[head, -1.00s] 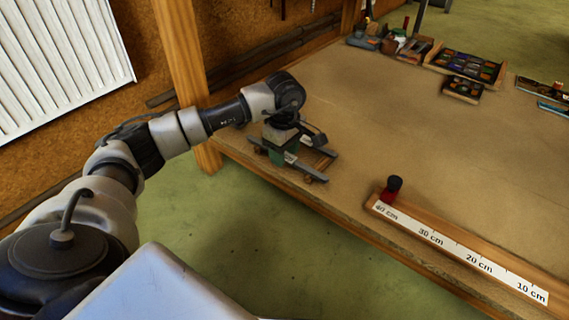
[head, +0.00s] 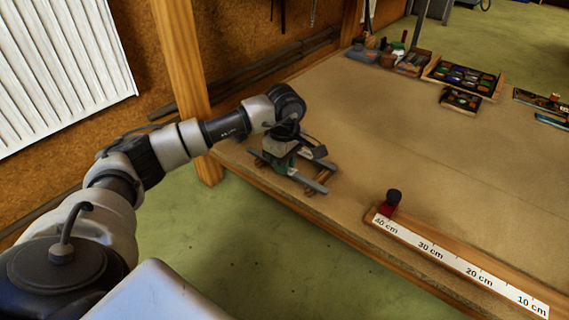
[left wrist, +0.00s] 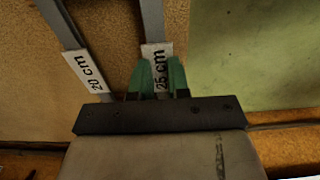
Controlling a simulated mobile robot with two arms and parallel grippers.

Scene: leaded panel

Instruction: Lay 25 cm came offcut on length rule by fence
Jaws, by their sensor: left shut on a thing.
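My left gripper (head: 287,160) is over the near left edge of the bench, at a small wooden rack (head: 329,176) holding grey came strips. In the left wrist view its green fingers (left wrist: 157,80) are shut on the 25 cm came offcut (left wrist: 152,20), a grey strip with a white "25 cm" label. The 20 cm came offcut (left wrist: 60,20) lies to its left, apart from the fingers. The length rule (head: 455,265), white with centimetre marks, lies along the bench's front edge to the right, with a wooden strip along its back. My right gripper is not in view.
A red block with a black knob (head: 391,203) stands at the rule's 40 cm end. Trays of small items (head: 464,80) and tools stand at the far side of the bench (head: 400,140). The bench middle is clear. A wooden post (head: 180,70) rises behind my left arm.

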